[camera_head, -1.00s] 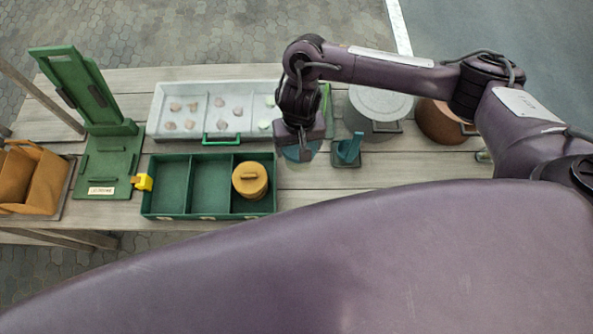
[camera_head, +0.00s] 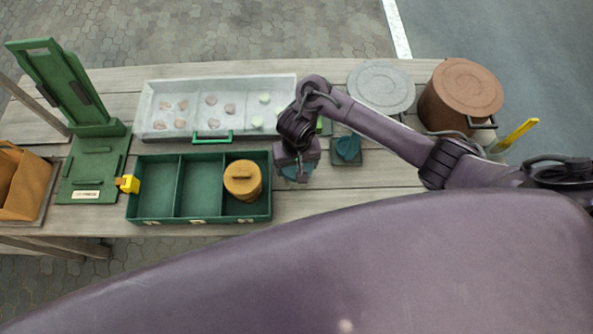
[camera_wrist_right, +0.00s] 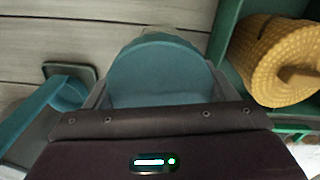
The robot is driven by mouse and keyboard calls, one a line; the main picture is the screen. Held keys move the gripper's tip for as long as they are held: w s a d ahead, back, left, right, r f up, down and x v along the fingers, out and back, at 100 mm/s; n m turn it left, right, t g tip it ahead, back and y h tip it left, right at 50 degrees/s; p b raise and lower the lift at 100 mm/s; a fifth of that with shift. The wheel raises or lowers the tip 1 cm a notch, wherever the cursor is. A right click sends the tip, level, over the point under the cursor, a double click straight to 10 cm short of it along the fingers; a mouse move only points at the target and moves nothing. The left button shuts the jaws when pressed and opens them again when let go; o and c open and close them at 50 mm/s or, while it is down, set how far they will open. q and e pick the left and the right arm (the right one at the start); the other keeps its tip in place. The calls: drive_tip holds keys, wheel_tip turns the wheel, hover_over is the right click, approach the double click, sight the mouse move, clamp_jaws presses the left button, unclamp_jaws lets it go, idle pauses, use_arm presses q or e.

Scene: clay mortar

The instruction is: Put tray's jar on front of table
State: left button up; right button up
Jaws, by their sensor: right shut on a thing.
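My right gripper (camera_head: 297,168) is shut on a teal, round-topped jar (camera_wrist_right: 160,72). In the head view the jar (camera_head: 295,175) shows only partly under the gripper, just right of the green three-compartment tray (camera_head: 198,220). In the right wrist view the jar sits between the fingers with bare planks beyond it; whether it touches the table I cannot tell. An ochre lidded jar (camera_head: 243,180) stands in the tray's right compartment and shows ridged in the wrist view (camera_wrist_right: 280,60). My left gripper is not in view.
A small dark plate with a teal piece (camera_head: 348,149) lies right of the gripper. A green stand (camera_head: 95,165) is left.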

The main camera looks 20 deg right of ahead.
wheel_tip(320, 180, down, 3)
drive_tip(key=shift+f+b, duration=0.1)
drive_tip(key=shift+b, duration=0.6)
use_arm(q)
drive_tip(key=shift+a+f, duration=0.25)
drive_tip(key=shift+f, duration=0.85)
use_arm(e)
drive_tip(key=shift+w, duration=0.1)
drive_tip(key=o, duration=1)
drive_tip(key=shift+c, duration=0.2)
wheel_tip(320, 180, up, 10)
drive_tip(key=p, duration=0.8)
drive_tip(key=shift+r+p, duration=0.25)
drive_tip(key=shift+p, duration=0.15)
drive_tip(key=shift+r, duration=0.55)
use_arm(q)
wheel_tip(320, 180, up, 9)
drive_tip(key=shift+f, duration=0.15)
use_arm(e)
drive_tip(key=shift+r, duration=0.35)
